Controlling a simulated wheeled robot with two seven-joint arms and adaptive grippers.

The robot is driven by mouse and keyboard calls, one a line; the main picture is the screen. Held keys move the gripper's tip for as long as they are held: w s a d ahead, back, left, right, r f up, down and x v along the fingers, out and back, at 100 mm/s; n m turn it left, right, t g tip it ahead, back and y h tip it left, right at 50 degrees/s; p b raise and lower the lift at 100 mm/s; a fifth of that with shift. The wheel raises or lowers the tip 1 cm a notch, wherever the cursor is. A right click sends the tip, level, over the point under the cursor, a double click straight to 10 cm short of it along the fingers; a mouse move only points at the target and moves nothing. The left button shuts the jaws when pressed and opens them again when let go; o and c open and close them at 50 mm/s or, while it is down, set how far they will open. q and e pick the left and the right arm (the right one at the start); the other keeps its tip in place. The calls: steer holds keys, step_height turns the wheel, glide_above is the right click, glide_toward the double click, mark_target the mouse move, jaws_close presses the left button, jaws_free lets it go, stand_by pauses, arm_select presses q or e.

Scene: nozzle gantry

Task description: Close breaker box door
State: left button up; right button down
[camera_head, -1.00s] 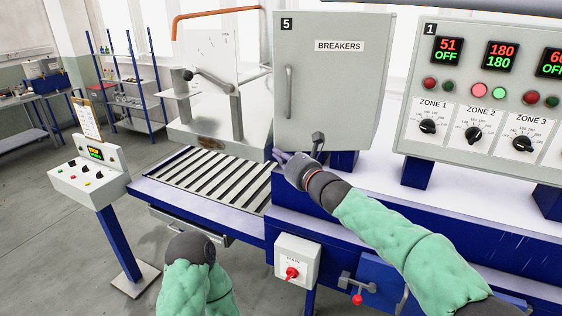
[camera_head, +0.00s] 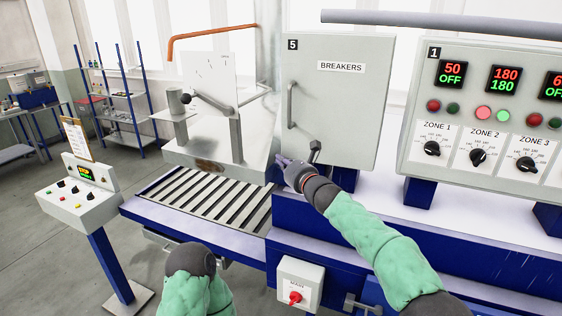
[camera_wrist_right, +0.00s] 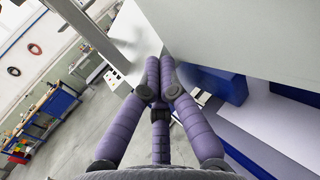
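The breaker box door (camera_head: 345,105) is a grey panel marked 5 and BREAKERS, with a vertical handle (camera_head: 291,104) on its left side. It stands flush or nearly flush with its box; I cannot tell whether a narrow gap remains. My right gripper (camera_head: 283,164) is at the door's lower left corner, beside a dark grey latch or joint piece (camera_head: 315,150). In the right wrist view the purple fingers (camera_wrist_right: 160,68) are drawn together with nothing seen between them, by the edge of a grey panel (camera_wrist_right: 230,35). Contact is unclear. My left arm shows at the bottom; its fingers are not visible.
A zone control panel (camera_head: 480,110) stands to the right. A roller conveyor (camera_head: 205,200) and a white guarded machine (camera_head: 215,110) are left of the box. A red main switch (camera_head: 296,297) is below. A control pedestal (camera_head: 80,195) stands at left.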

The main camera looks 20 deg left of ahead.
arm_select(q)
steer(key=shift+w+r+p, duration=0.3)
steer(key=shift+r+p, duration=0.25)
steer(key=shift+r, duration=0.25)
arm_select(e)
steer(key=shift+w+d+r, duration=0.1)
steer(key=shift+w+r, duration=0.1)
steer(key=shift+w, duration=0.95)
steer(key=shift+w+r, duration=0.1)
steer(key=shift+d, duration=0.1)
